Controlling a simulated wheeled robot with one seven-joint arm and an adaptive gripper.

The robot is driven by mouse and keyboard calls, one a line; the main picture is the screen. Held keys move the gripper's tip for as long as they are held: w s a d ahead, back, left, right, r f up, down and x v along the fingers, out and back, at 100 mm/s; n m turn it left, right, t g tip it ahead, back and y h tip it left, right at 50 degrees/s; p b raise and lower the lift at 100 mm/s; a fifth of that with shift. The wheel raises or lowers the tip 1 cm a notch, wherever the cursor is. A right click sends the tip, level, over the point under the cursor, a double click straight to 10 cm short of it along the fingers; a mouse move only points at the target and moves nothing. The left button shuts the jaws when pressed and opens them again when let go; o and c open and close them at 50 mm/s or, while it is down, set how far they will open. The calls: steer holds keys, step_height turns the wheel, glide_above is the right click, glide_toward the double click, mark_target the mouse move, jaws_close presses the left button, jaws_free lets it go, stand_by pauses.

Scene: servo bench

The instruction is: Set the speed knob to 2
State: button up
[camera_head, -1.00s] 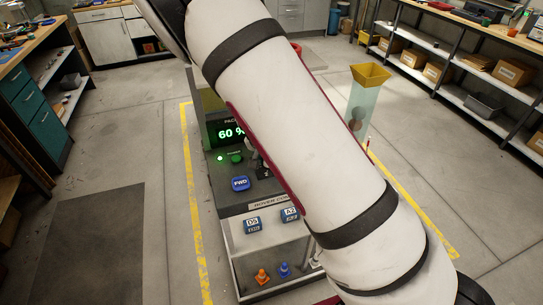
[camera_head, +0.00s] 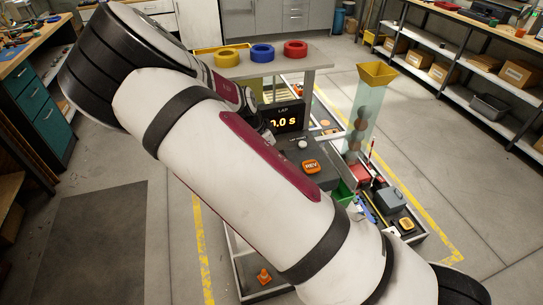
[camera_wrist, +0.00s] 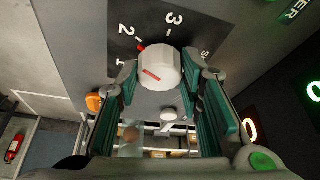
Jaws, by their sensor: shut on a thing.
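The speed knob (camera_wrist: 158,68) is round and white with a red line on its face, in the upper middle of the wrist view. A dark dial plate (camera_wrist: 201,32) around it shows 1, 2 and 3. A small red mark sits at the knob's edge near the 2, between the 2 and the knob. The red line on the face slants; which number it points to is hard to tell. My gripper (camera_wrist: 165,76) is shut on the knob, with one finger on each side. In the head view my arm hides the knob and most of the gripper.
In the head view a LAP display (camera_head: 287,118) and an orange REV button (camera_head: 310,167) show right of my arm. Yellow, blue and red rings (camera_head: 262,53) lie on the shelf behind. A clear tube with yellow funnel (camera_head: 377,74) stands at right.

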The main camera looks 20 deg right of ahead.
stand_by(0.4)
steer(key=o, duration=1.1)
steer(key=shift+o, duration=0.2)
steer(key=shift+a+r, duration=0.1)
steer(key=shift+a+r, duration=0.2)
steer(key=shift+r, duration=0.15)
steer(key=s+a, duration=0.1)
steer(key=a, duration=0.2)
steer(key=s+a, duration=0.1)
steer(key=a, duration=0.3)
steer(key=s+a, duration=0.1)
steer(key=a, duration=0.3)
steer(key=shift+s+a, duration=0.1)
steer(key=shift+a, duration=0.15)
steer(key=shift+r, duration=0.1)
